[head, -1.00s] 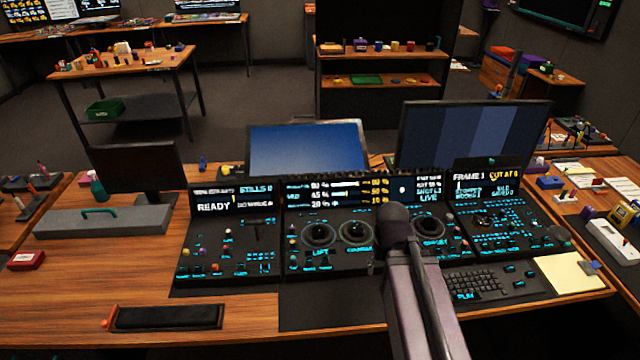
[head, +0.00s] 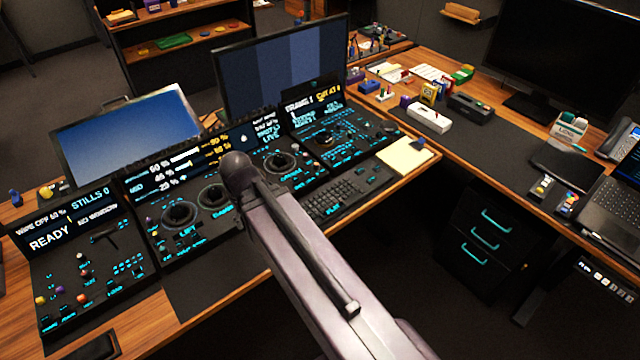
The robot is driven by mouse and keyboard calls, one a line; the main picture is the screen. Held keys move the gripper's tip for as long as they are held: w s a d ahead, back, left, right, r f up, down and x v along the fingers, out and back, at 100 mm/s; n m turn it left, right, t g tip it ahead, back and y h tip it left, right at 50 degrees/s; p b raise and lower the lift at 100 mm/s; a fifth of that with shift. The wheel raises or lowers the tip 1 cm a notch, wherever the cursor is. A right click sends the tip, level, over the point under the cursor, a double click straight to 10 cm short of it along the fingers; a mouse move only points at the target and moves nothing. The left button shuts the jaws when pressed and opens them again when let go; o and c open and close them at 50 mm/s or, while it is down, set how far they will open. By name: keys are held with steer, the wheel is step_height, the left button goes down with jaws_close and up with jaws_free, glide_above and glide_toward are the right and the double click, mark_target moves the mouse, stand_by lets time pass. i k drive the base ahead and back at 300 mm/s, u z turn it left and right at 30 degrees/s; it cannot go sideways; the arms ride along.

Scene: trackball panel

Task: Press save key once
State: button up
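The black trackball panel (head: 222,226) stands on the wooden desk, with several round trackballs and cyan-lit keys and labels. Its left module has a screen (head: 66,222) reading "READY" and "STILLS 0". Its right module (head: 335,138) has a screen with a "FRAME" line and rows of small cyan-marked keys. I cannot read which key is the save key. My arm reaches up from the bottom over the desk front, and its rounded dark joint covers part of the middle of the panel. My gripper cannot be made out.
A keyboard (head: 345,195) and a cream notepad (head: 405,157) lie right of my arm. A blue-screened monitor (head: 125,135) and a dark striped monitor (head: 280,70) stand behind the panel. A drawer unit (head: 490,235) stands below the right desk.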

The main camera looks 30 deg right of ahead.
mark_target(372, 179)
steer(key=k, duration=1.3)
steer(key=z, duration=0.35)
steer(key=i, duration=0.45)
steer(key=z, duration=0.7)
steer(key=i, duration=1.45)
steer(key=u, duration=0.2)
